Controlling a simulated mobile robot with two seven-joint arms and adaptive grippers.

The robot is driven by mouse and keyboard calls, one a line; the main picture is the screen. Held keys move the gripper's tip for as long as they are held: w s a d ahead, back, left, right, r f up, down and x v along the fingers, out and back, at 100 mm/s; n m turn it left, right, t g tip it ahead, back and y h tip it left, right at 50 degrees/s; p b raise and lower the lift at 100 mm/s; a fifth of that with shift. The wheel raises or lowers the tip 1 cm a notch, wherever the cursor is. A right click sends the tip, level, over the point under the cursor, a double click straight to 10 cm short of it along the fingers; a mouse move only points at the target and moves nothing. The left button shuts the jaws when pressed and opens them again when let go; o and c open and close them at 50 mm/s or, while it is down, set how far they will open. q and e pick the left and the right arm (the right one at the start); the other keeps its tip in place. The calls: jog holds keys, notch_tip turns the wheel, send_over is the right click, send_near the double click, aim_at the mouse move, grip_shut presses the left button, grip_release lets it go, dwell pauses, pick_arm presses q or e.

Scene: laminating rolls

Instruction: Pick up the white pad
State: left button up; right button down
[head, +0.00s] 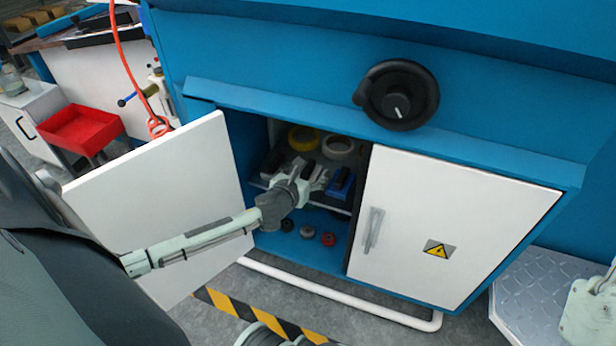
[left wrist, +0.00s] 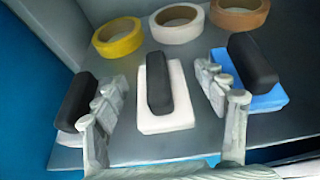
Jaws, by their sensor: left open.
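The white pad (left wrist: 183,98) has a black handle on top and lies on the grey shelf inside the open cabinet. In the left wrist view it is in the middle, between the two fingers of my left gripper (left wrist: 163,120). The fingers are spread wide, one to each side, and no contact with the pad shows. In the head view my left gripper (head: 306,178) reaches into the cabinet at shelf height and hides most of the pad. My right gripper does not show.
A blue pad (left wrist: 266,98) lies right of the white one, and another black-handled pad (left wrist: 90,104) lies left. Behind are yellow (left wrist: 117,38), white (left wrist: 178,24) and brown (left wrist: 240,14) tape rolls. The left cabinet door (head: 160,205) stands open; the right door (head: 450,220) is shut.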

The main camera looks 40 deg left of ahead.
aim_at(307, 167)
pick_arm(q)
jog(key=c, duration=1.3)
jog(key=shift+o, duration=0.2)
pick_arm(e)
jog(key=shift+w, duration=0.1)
